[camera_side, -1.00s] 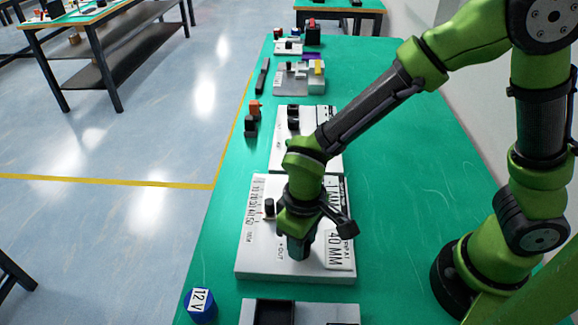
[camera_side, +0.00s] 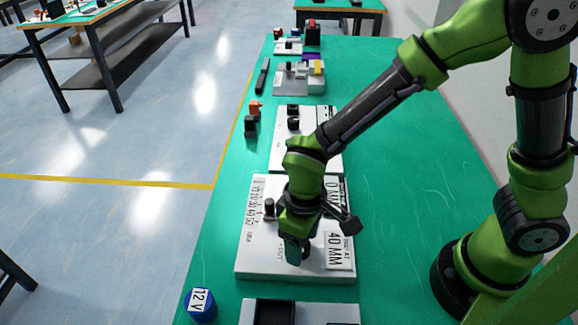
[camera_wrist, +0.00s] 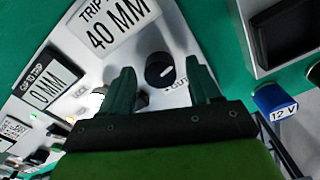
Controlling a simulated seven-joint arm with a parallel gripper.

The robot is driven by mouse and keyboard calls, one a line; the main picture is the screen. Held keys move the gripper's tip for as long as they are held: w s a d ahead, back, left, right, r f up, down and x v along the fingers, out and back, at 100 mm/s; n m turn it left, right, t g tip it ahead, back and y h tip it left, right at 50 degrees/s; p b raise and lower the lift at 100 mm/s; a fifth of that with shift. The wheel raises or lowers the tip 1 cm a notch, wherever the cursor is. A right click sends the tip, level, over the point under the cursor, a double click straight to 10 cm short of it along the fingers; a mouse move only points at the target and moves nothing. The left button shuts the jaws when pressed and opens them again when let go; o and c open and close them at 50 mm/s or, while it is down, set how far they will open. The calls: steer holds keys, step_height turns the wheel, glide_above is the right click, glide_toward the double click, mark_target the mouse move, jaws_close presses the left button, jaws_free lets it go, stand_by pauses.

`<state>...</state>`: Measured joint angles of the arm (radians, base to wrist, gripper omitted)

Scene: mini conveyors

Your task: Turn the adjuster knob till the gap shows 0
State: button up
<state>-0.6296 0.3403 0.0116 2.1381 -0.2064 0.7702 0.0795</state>
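The adjuster knob (camera_wrist: 159,70), black and round with a white pointer line, sits on the white panel (camera_side: 255,265). In the wrist view it lies between my gripper's (camera_wrist: 162,70) two fingertips, with clear space on both sides. My gripper is open and empty over the panel's lower part; in the side view its fingers (camera_side: 293,248) partly hide the knob. The gap display (camera_wrist: 45,86), labelled GAP TO TRIP, reads 0 MM; it also shows in the side view (camera_side: 333,190). A TRIP AT 40 MM plate (camera_wrist: 112,22) is beside the knob.
Another black knob (camera_side: 269,207) stands near the scale on the panel. A blue 12 V cylinder (camera_side: 200,306) is at the bench's left edge. A dark open tray (camera_side: 272,312) lies nearer the camera. A second white panel (camera_side: 281,155) is behind; green bench is free at right.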

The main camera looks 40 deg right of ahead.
step_height(320, 180, up, 17)
stand_by(0.6)
steer(key=shift+w+f, duration=0.1)
steer(key=s+d+r+m+t, duration=0.1)
steer(key=d+m+t, duration=0.1)
steer(key=d, duration=0.3)
steer(key=s+d+r+m+t+y, duration=0.1)
steer(key=d+m+t, duration=0.1)
steer(key=d, duration=0.4)
steer(key=s+d+r+m+t+y, duration=0.1)
steer(key=s+d+m+t, duration=0.1)
steer(key=d, duration=0.4)
steer(key=shift+d+r+m+t, duration=0.2)
steer(key=shift+m+t, duration=0.4)
steer(key=shift+m, duration=0.6)
steer(key=shift+a, duration=0.1)
